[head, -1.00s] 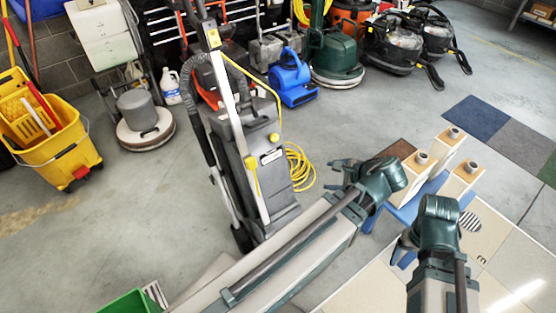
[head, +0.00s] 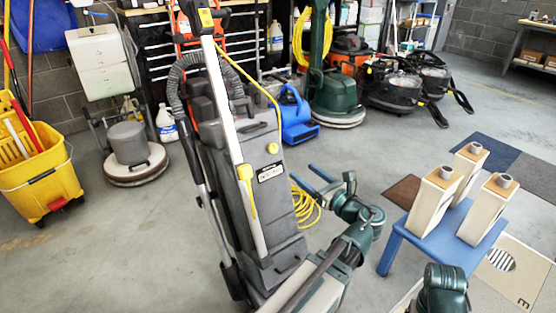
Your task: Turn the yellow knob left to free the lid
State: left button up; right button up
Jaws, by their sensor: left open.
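The round yellow knob (head: 272,148) sits on the upper front of a tall grey upright floor machine (head: 272,205). It is above a small label. A grey lid-like panel seems to lie around and above the knob; its edges are too small to tell. My left gripper (head: 301,172) is open and empty. Its fingers point left toward the machine, to the right of and a little below the knob in the picture, apart from it. My right arm shows at the bottom right, but its gripper is out of view.
A white pole and dark hose (head: 180,75) run up the machine's left side. A yellow cord (head: 308,208) lies coiled behind it. A blue stool (head: 432,240) carries several pale boxes to the right. A blue blower (head: 297,118) stands behind.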

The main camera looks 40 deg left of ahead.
aim_at(274, 149)
pick_arm(q)
jog(key=shift+a, duration=0.1)
jog(key=x, duration=1.3)
jog(key=shift+w+a, duration=0.1)
jog(key=shift+a, duration=0.15)
grip_shut()
